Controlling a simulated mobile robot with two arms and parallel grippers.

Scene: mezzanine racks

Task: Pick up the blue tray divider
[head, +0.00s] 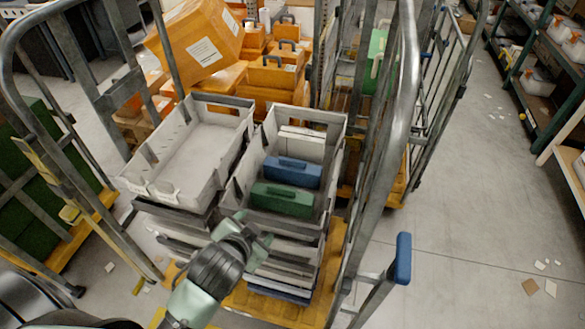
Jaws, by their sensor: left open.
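The blue tray divider (292,171) stands in the right-hand grey tray (337,140) on top of a stack in the roll cage. A green divider (282,200) is in the same tray, nearer to me. White pieces (302,141) are behind the blue one. My left gripper (249,233) is open, at the near left corner of this tray. It is apart from the blue divider, with the green divider between them. The lower part of the blue divider is hidden. My right gripper is out of view.
An empty grey tray (196,150) sits to the left. Metal cage bars (404,75) rise close on the right, with a blue-ended lever (403,258) below. Orange boxes (272,72) are stacked behind. The aisle floor (460,190) at right is mostly clear.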

